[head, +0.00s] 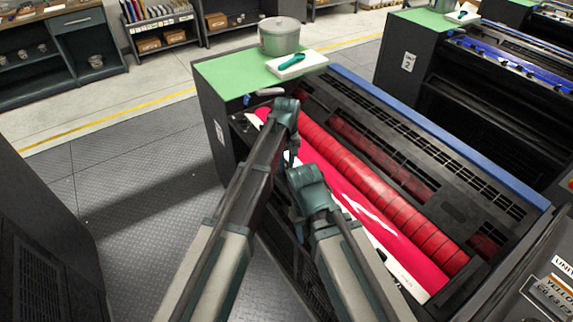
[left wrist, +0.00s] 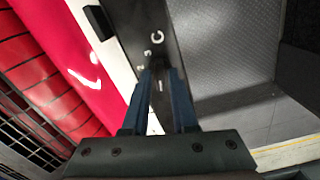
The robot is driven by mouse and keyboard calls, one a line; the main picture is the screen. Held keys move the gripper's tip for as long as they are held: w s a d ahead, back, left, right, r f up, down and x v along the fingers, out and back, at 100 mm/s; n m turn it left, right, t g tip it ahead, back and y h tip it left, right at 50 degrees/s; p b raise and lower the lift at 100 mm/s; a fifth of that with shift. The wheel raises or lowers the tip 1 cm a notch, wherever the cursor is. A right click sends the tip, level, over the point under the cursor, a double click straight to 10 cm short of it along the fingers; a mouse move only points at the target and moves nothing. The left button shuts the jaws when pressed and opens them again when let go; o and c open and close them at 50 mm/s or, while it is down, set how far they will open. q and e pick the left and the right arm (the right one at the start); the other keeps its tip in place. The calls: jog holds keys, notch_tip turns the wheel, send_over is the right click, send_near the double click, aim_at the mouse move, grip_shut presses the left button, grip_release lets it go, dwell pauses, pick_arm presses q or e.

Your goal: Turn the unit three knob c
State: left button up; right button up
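My left gripper (head: 289,150) points down at the near side of the press unit, largely hidden by its own wrist in the head view. In the left wrist view its two dark fingers (left wrist: 161,72) stand a little apart over a dark panel strip (left wrist: 150,20).
Red rollers (head: 385,190) and a red-and-white sheet (head: 400,245) lie beside the panel. A green top (head: 225,75) carries a grey pot (head: 279,38) and a white pad (head: 297,64) with a teal tool. Open floor (head: 130,180) is at the left. Unit 2 (head: 409,61) stands behind.

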aim_at(286, 168)
pick_arm(q)
jog(key=shift+o, duration=0.9)
notch_tip(286, 168, up, 14)
jog(key=p, duration=1.4)
jog(key=shift+f, duration=0.1)
